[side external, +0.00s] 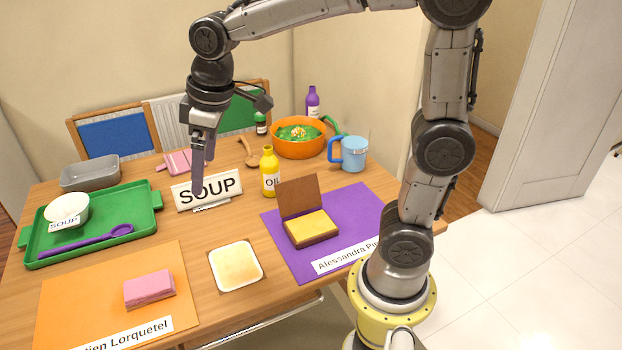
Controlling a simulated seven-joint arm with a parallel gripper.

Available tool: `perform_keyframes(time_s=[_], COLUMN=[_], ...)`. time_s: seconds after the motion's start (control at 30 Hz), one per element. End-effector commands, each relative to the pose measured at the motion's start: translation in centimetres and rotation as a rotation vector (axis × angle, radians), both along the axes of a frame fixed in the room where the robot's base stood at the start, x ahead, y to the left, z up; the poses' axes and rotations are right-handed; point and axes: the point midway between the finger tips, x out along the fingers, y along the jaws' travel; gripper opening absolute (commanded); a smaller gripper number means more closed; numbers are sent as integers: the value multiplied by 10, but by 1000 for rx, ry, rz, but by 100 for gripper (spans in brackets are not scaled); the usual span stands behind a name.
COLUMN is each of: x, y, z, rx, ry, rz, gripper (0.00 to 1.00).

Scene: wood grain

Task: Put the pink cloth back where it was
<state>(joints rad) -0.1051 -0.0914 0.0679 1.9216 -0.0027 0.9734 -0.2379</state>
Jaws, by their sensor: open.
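A pink folded block that looks like cloth (150,289) lies on the orange placemat (80,290) at the front left. A second pink item (178,162) lies flat at the back of the table, partly hidden by my gripper; I cannot tell which of the two is the task's cloth. My gripper (199,182) points down just behind or above the white SOUP sign (222,188). It is open and seems to hold nothing. It is well apart from the pink block on the placemat.
A green tray (150,222) with a white bowl and purple spoon is left. A grey tin (90,174) stands behind it. The yellow oil bottle (269,172), orange soup pot (298,145) and blue mug (350,154) stand right. An open brown box (309,235) sits on a purple mat (360,210).

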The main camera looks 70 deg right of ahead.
Motion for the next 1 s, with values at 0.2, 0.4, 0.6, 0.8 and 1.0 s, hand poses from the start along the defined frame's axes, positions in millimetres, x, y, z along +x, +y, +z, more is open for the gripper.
perform_keyframes(time_s=[0.2, 0.4, 0.6, 0.8, 1.0], x=[-95, -158, -183, -185, -185], y=[-23, -33, -36, -36, -36], z=[12, -5, -18, -19, -19], rx=[46, 84, 102, 104, 103], ry=[-110, -184, -215, -216, -216], rz=[-158, -273, -324, -329, -327], gripper=[100, 100, 100, 100, 100])
